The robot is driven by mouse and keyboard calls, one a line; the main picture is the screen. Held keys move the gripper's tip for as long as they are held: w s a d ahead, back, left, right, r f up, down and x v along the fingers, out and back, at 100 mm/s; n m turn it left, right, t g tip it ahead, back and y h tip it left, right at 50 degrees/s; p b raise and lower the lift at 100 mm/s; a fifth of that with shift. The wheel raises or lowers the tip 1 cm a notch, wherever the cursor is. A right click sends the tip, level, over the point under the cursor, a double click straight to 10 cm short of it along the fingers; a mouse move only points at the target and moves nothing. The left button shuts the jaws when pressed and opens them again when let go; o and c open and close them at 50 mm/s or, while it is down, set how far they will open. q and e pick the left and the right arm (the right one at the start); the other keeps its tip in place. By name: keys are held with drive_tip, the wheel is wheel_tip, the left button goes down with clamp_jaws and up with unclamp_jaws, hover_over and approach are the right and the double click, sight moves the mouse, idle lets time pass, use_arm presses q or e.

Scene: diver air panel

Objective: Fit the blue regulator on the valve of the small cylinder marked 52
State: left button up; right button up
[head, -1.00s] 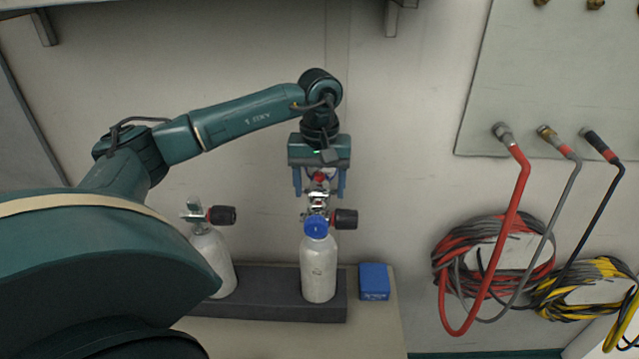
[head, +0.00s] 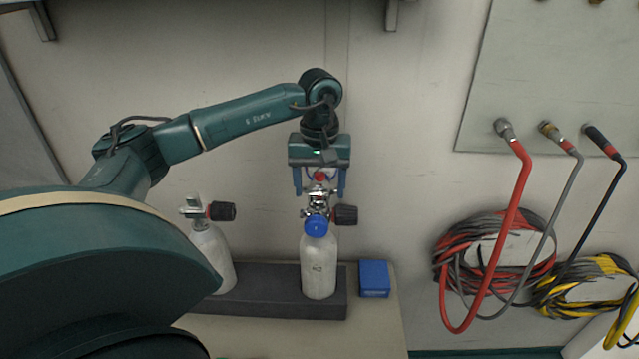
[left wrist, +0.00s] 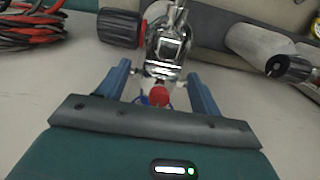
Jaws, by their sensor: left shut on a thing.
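A white cylinder (head: 318,270) stands upright on the bench; its dark mark is too small to read. Its valve has a black knob (head: 345,215) pointing right. The blue regulator (head: 316,226) has a blue round cap and chrome parts, and shows in front of the valve. My left gripper (head: 320,190) is above it, shut on the regulator. A red part shows between the fingers. In the left wrist view, the left gripper (left wrist: 160,90) has the red part between its blue fingers, chrome metal just beyond. I cannot tell whether the regulator is seated on the valve. My right gripper is not in view.
A second white cylinder (head: 212,255) with a black-knobbed valve stands to the left, partly behind my arm. Both stand at a dark grey block (head: 265,295). A blue box (head: 374,279) lies to the right. Coiled hoses (head: 495,262) hang on the right wall.

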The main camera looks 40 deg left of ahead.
use_arm(q)
drive_tip(key=shift+f+b, duration=0.3)
drive_tip(key=shift+f, duration=0.1)
drive_tip(key=o, duration=1.3)
drive_tip(key=shift+o, duration=1.1)
drive_tip(key=shift+f, duration=0.1)
